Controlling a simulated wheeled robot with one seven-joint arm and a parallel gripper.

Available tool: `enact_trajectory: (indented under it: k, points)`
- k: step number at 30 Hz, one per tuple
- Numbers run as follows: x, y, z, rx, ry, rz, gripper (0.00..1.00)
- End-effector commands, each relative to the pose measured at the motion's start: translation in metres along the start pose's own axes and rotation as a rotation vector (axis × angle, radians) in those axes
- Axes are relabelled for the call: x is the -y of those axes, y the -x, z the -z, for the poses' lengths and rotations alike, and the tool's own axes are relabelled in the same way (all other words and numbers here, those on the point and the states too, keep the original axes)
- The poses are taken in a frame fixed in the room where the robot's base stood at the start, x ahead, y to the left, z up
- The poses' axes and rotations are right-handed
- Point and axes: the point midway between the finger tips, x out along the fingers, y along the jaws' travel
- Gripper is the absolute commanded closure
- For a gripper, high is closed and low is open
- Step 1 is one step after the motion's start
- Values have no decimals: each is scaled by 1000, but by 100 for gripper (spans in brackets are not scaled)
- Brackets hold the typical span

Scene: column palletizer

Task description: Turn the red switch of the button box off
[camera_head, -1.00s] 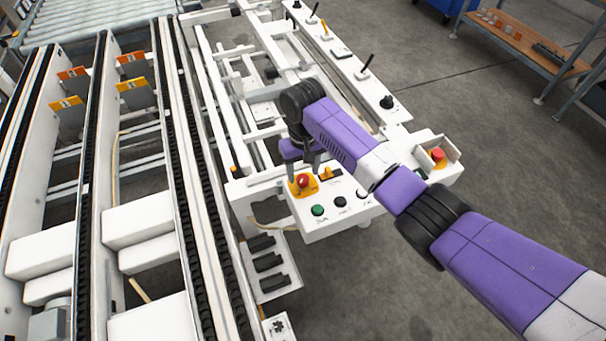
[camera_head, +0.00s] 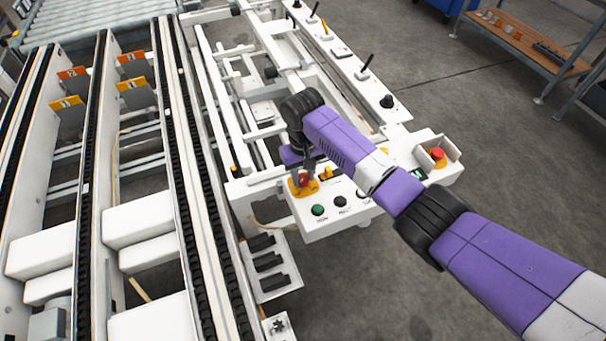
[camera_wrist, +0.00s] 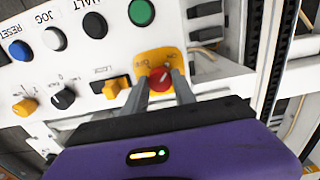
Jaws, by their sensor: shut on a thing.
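The button box (camera_head: 330,222) is a white panel at the end of the white machine frame. Its red switch (camera_wrist: 159,79) is a round red knob with a white mark, on a yellow plate (camera_wrist: 160,58) with OFF and ON lettering. In the wrist view the two grey fingers of my gripper (camera_wrist: 160,88) stand on either side of the red switch, shut on it. In the head view my gripper (camera_head: 307,172) reaches down over the switch and partly hides it.
A green button (camera_wrist: 141,12), a black HALT button (camera_wrist: 94,25), a white JOG button (camera_wrist: 54,39) and a blue RESET button (camera_wrist: 20,50) sit close by. A yellow selector (camera_wrist: 113,87) is just left of the fingers. A red emergency button (camera_head: 438,153) stands at the right.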

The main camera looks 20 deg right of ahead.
Motion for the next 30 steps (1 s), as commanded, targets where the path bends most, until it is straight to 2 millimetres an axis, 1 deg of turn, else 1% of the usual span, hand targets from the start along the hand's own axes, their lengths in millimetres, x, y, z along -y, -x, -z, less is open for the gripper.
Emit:
enact_trajectory:
  k: [5, 11, 30]
  points:
    - [0, 1, 0, 1, 40, 1, 100]
    - [0, 1, 0, 2, 155, 1, 100]
    - [0, 1, 0, 1, 749, 1, 100]
